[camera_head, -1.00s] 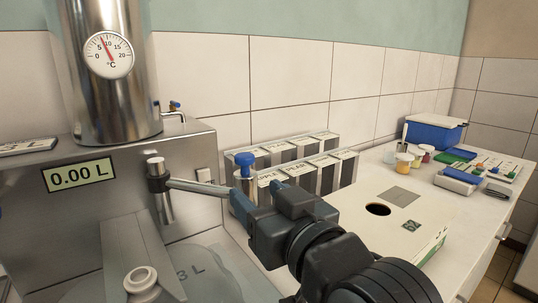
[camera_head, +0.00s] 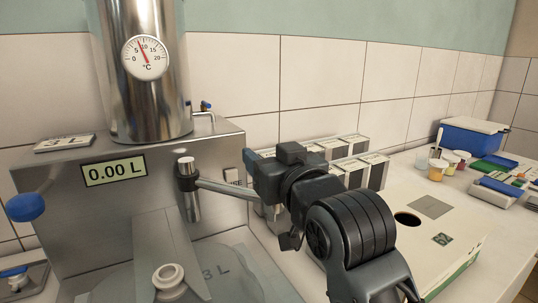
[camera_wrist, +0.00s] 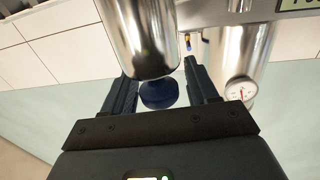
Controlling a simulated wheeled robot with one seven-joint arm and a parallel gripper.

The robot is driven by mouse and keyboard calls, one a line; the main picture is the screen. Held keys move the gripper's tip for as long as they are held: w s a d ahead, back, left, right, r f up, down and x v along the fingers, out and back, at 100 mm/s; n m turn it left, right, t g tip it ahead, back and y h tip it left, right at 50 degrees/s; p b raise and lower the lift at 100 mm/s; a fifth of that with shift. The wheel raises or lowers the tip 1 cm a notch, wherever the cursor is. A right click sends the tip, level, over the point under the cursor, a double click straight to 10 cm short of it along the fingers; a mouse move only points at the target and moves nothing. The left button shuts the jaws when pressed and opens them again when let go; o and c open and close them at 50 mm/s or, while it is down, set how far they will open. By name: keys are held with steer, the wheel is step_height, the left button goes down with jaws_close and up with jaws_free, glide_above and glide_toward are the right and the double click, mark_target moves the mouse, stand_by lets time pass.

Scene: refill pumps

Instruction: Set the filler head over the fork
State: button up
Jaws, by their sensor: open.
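The filler head is a shiny metal cylinder (camera_wrist: 148,35) with a blue knob (camera_wrist: 158,95) in the wrist view. In the head view it hangs at the end of a metal swing arm (camera_head: 225,188) and is mostly hidden by my gripper (camera_head: 256,168). My gripper (camera_wrist: 160,75) is open, one finger on each side of the knob; contact cannot be told. A grey sloped bracket, seemingly the fork (camera_head: 160,245), stands front left of the filler head, with a pale ringed spout (camera_head: 168,280) at its front end. The filler head is off to the right of it.
A steel machine (camera_head: 100,190) with a 0.00 L display stands behind, with a tall tank (camera_head: 140,90). A white box with a round hole (camera_head: 440,245) is to the right. Another blue knob (camera_head: 25,207) sticks out at far left. Labelled containers (camera_head: 375,175) stand behind my gripper.

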jaws_close()
stand_by(0.5)
